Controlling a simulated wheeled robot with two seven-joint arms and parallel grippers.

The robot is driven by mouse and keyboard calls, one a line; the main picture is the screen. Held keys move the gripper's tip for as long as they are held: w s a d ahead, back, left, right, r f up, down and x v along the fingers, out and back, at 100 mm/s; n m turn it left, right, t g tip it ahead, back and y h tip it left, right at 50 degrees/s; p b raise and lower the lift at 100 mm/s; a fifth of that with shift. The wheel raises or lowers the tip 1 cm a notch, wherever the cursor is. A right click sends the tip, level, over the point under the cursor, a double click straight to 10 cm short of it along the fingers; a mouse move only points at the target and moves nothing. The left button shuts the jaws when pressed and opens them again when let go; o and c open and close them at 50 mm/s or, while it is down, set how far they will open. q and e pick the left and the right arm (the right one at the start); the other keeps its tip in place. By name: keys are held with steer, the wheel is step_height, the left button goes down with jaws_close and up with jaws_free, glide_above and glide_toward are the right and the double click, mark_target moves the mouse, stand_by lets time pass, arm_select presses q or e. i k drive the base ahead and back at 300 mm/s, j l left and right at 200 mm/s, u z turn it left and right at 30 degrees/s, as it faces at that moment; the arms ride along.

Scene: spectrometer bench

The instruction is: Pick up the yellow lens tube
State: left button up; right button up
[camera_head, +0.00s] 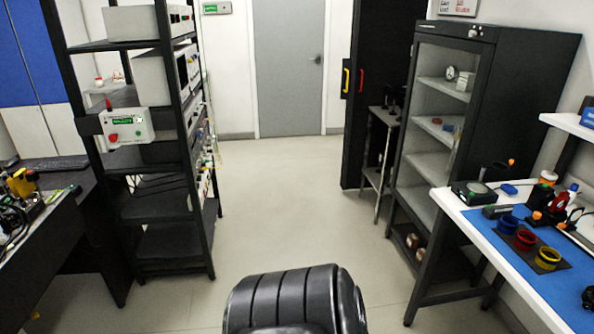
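A yellow lens tube (547,259) stands on a dark mat at the right side of the view, on the blue-topped workbench. A red tube (525,240) and a blue tube (507,225) stand in a row with it, further back and to its left. All three look like short open rings with dark insides. Neither of my grippers shows in this view.
The white-edged bench (480,239) also carries bottles and optical parts. A glass-fronted cabinet (443,100) stands behind it. A black rack (165,205) and a dark desk (70,225) stand at left. The floor (290,200) between is clear to the grey door (289,70).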

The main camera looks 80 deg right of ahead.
mark_target(547, 261)
steer(key=z, duration=4.25)
